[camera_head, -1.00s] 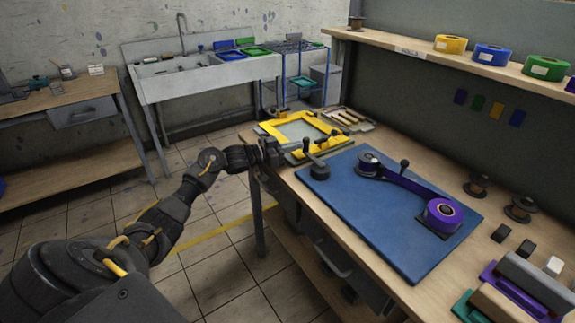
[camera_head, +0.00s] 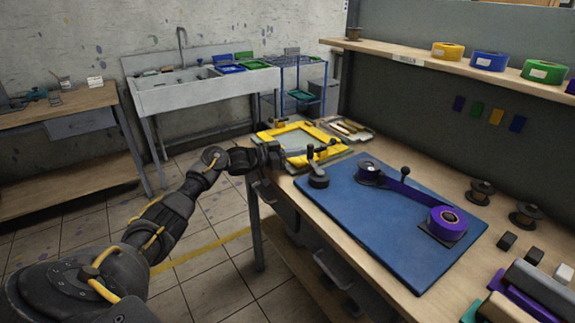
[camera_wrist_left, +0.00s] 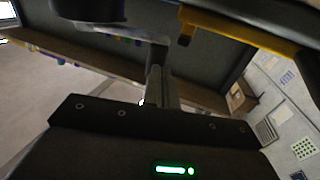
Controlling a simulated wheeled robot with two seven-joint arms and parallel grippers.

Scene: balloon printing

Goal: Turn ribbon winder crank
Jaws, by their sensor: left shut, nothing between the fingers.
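A purple ribbon (camera_head: 405,192) runs across the blue mat (camera_head: 370,225) from a dark spool (camera_head: 368,170) to a purple roll (camera_head: 446,221). A small dark knob on a post (camera_head: 405,172) stands beside the ribbon. My right gripper is out of view.
A yellow frame (camera_head: 266,137) lies on the table just behind my left gripper. Empty spools (camera_head: 481,190) and small blocks (camera_head: 507,241) line the right side. A shelf (camera_head: 420,62) with coloured rolls hangs above the table.

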